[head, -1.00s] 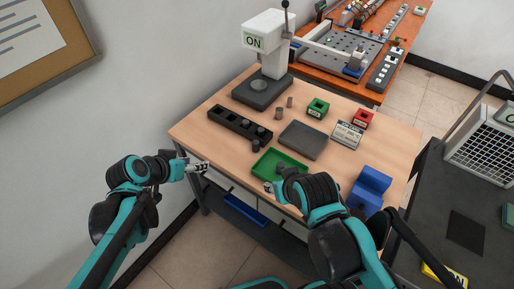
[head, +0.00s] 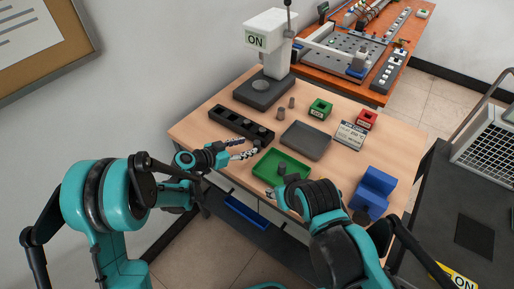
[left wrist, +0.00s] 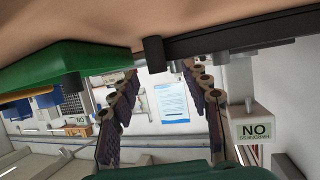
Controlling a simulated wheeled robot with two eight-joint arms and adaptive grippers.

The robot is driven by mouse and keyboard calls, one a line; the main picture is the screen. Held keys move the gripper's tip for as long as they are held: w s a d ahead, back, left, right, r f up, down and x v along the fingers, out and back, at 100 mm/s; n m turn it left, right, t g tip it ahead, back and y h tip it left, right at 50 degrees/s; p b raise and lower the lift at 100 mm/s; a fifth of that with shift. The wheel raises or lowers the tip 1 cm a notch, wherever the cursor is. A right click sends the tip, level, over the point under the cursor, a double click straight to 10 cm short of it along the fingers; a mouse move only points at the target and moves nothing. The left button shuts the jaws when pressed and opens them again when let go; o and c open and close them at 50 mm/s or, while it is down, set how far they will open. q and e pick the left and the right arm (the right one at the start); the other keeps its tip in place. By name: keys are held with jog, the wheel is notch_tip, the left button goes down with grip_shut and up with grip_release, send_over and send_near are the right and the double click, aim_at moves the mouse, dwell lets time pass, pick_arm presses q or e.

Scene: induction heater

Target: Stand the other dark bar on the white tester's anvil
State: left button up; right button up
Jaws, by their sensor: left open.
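The white tester (head: 270,32) stands at the back left, with its dark anvil base (head: 264,91) empty on top as far as I can see. A short dark bar (head: 257,143) stands on the table in front of the dark rack (head: 228,121). My left gripper (head: 257,147) is open beside this bar, its fingers pointing at it. In the left wrist view, which is upside down, the bar (left wrist: 153,53) shows between the open fingers, beyond their tips. Another dark bar (head: 282,168) stands in the green tray (head: 263,173). My right gripper (head: 270,192) is mostly hidden by its own arm.
A grey tray (head: 306,140), green and red blocks (head: 320,108), a scale-like box (head: 350,135) and a blue stand (head: 372,190) occupy the right. The table's front left is clear.

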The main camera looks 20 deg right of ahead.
aim_at(257, 146)
pick_arm(q)
jog(key=x, duration=0.1)
jog(key=b+x, duration=0.1)
jog(key=x, duration=0.2)
jog(key=shift+s+f, duration=0.15)
jog(key=shift+s, duration=0.15)
jog(key=shift+w+d+b, duration=0.15)
jog(key=shift+d+b, duration=0.15)
grip_shut()
